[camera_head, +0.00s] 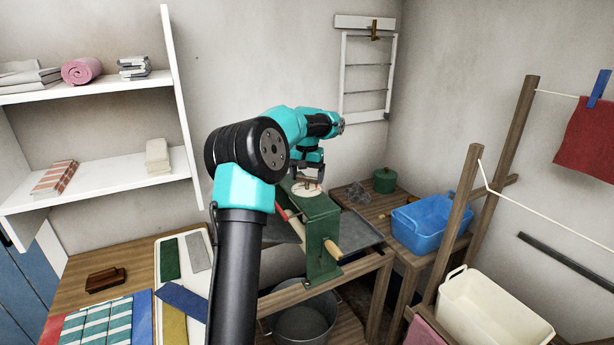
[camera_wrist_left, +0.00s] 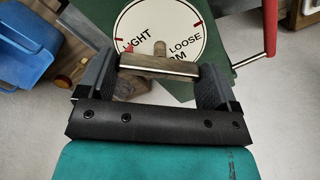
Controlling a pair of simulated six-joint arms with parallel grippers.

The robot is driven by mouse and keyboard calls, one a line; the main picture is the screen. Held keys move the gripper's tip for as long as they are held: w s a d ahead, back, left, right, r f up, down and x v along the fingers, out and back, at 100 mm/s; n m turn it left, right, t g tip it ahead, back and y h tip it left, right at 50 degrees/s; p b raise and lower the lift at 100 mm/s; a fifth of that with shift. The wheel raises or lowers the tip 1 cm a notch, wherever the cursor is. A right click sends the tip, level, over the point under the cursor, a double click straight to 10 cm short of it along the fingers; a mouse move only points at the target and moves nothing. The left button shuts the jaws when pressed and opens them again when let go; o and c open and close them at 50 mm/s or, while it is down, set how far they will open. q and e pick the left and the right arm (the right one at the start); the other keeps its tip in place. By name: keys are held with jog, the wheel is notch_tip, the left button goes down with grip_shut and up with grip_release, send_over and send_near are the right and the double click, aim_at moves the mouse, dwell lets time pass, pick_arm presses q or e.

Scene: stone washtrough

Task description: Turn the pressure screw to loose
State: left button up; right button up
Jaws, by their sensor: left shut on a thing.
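The green mangle (camera_head: 317,225) stands on a wooden stand in the middle of the head view. Its white round dial (camera_head: 306,190) lies on top, under my left gripper (camera_head: 308,178). In the left wrist view the dial (camera_wrist_left: 178,22) reads LOOSE at right, with partly covered words at left and bottom. A small red mark shows by the left-hand word, ending in "IGHT". My right gripper is not in view.
A red crank handle (camera_wrist_left: 270,28) sticks up at the right of the wrist view. A blue basin (camera_head: 425,225) and a green pot (camera_head: 384,180) stand right of the mangle. A metal tub (camera_head: 303,325) sits below. Folded cloths lie on the left table.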

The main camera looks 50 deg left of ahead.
aim_at(307, 177)
pick_arm(q)
jog(key=m, duration=1.4)
jog(key=shift+m, duration=0.3)
jog(key=m, duration=1.2)
jog(key=shift+m, duration=0.3)
jog(key=o, duration=0.7)
jog(key=shift+o, duration=0.2)
notch_tip(307, 177, up, 18)
jog(key=shift+f, duration=0.25)
